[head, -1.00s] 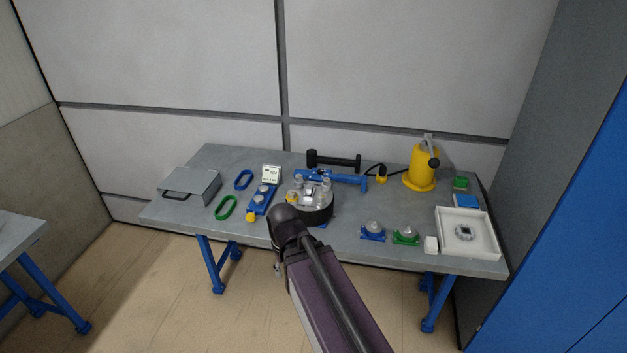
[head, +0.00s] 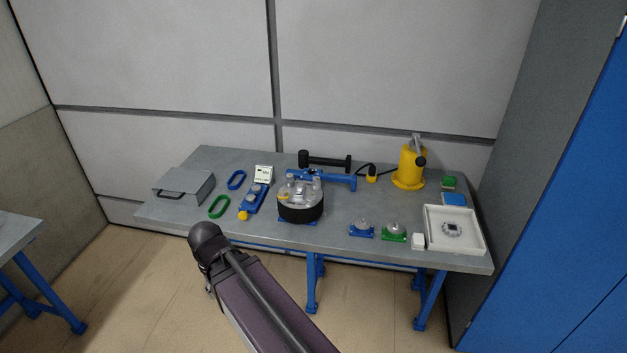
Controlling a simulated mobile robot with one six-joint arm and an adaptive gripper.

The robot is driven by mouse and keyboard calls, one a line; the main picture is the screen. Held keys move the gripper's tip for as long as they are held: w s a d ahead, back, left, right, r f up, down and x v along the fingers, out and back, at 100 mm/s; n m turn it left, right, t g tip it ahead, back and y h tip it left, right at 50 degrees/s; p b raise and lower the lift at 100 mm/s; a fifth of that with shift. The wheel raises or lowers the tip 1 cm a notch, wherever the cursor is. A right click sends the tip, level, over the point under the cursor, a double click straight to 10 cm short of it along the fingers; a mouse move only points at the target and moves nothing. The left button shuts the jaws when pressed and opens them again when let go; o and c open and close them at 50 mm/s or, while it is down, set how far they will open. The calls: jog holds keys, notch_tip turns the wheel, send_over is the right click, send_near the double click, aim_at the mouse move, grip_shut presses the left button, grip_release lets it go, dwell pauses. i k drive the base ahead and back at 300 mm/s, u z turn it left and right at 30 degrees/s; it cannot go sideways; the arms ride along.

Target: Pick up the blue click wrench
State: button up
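The blue click wrench (head: 338,181) lies along the back middle of the grey workbench, its left part just behind a round device with a black band (head: 300,213). That device hides some of its near side. Its right end is free, close to a small yellow-topped part (head: 372,174). A similar black tool (head: 325,160) lies just behind it. My arm enters from the bottom, and its dark rounded joint shows in front of the bench's left front edge, well apart from the wrench. My gripper cannot be made out in this view.
On the grey workbench (head: 400,205), a metal box (head: 184,186) stands left, with blue (head: 236,180) and green (head: 219,206) rings beside it. A yellow device (head: 409,170) and white tray (head: 478,243) stand right.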

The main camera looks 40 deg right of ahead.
aim_at(304, 174)
jog(key=z, duration=0.05)
jog(key=i, duration=0.85)
jog(key=z, duration=1.7)
jog(key=i, duration=1)
jog(key=u, duration=0.15)
